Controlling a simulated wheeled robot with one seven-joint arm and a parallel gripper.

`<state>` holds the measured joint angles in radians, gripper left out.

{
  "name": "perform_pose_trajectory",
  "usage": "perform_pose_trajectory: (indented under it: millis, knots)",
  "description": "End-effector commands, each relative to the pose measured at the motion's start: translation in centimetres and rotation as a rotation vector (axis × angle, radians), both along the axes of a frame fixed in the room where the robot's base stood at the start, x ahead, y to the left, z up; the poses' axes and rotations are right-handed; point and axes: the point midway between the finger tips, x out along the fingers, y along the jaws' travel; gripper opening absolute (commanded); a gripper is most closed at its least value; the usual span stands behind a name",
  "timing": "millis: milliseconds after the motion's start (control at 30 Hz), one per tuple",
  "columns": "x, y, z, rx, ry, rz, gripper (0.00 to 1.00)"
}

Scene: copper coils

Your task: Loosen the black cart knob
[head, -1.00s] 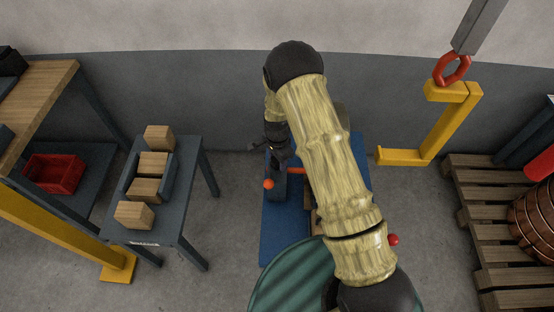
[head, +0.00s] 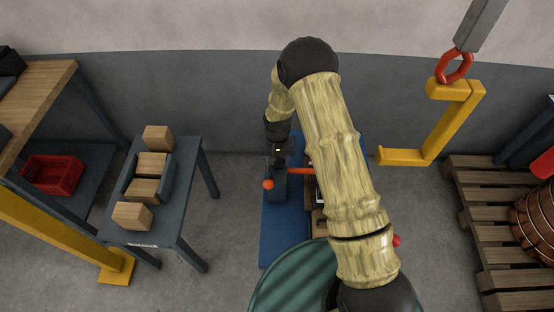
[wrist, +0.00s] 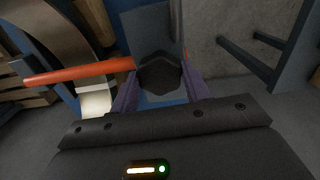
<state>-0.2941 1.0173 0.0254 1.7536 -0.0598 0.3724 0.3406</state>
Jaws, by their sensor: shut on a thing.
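The black knob (wrist: 160,73) shows in the wrist view as a dark, faceted cap between my gripper's two fingers. My gripper (wrist: 158,88) is shut on it, with one finger at each side. In the head view my gripper (head: 279,165) reaches down over the blue cart (head: 283,236), and I cannot make out the knob there. An orange bar (wrist: 80,73) runs left from beside the knob in the wrist view. My arm hides much of the cart in the head view.
A small table with wooden blocks (head: 145,190) stands left of the cart. A yellow hook (head: 440,130) hangs at right, near a pallet (head: 490,235) with a copper coil (head: 535,220). A green ribbed round thing (head: 295,280) is in front. Bare floor lies between table and cart.

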Motion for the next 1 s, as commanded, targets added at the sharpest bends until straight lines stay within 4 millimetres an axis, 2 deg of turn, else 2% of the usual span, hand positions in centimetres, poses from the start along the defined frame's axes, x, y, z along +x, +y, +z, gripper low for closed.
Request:
perform_pose_trajectory:
  millis: [600, 1000]
  knots:
    - [0.26, 0.0, 0.18, 0.001, -0.007, 0.557, 0.24]
    - [0.29, 0.02, 0.2, 0.0, -0.008, 0.731, 0.24]
